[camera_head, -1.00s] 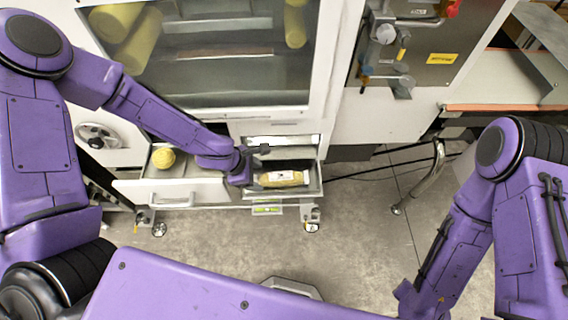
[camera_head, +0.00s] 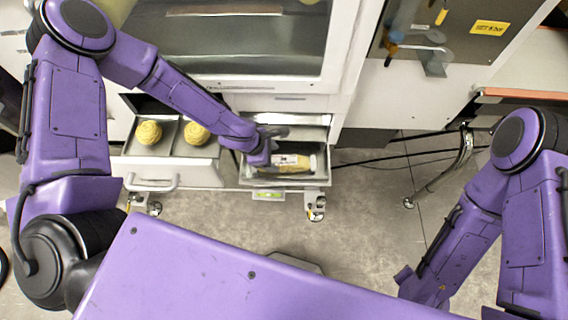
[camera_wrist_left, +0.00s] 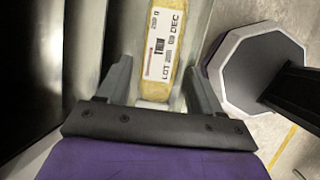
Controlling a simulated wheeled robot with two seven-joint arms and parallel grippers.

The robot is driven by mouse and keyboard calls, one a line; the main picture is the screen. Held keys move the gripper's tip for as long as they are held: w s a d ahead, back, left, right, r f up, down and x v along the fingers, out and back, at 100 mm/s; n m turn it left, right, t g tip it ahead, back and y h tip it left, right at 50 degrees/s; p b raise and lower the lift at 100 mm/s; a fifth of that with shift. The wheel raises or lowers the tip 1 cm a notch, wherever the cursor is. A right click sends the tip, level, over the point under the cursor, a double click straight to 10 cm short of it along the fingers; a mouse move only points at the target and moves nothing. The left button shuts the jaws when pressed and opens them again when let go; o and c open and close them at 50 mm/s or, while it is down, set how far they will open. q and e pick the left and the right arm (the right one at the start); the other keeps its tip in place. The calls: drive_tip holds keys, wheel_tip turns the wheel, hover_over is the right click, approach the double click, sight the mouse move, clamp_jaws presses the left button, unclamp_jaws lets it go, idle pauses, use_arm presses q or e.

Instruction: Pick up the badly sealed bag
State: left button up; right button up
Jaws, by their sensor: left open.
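A yellowish bag (camera_head: 292,167) with a white printed label lies in the narrow right-hand metal tray (camera_head: 322,165) under the machine. In the left wrist view the bag (camera_wrist_left: 163,50) runs lengthwise, its lot and date label facing the camera. My left gripper (camera_head: 270,145) is at the tray's left part, over the near end of the bag. In the left wrist view its open fingers (camera_wrist_left: 158,78) stand apart on either side of the bag's end, and I see no grip on it. The bag's seal is not clear. My right arm shows at right, but its gripper is out of view.
A pulled-out drawer (camera_head: 205,173) left of the tray holds two round yellow items (camera_head: 148,132) in separate compartments. The glass-fronted machine (camera_head: 300,86) stands directly behind. A metal leg (camera_head: 460,152) and dark cables lie to the right. Floor in front is open.

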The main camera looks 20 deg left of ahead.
sight(276, 160)
use_arm(q)
drive_tip(key=x, duration=0.5)
drive_tip(key=shift+f, duration=0.4)
drive_tip(key=c, duration=0.9)
drive_tip(key=shift+o, duration=0.2)
drive_tip(key=shift+r, duration=0.1)
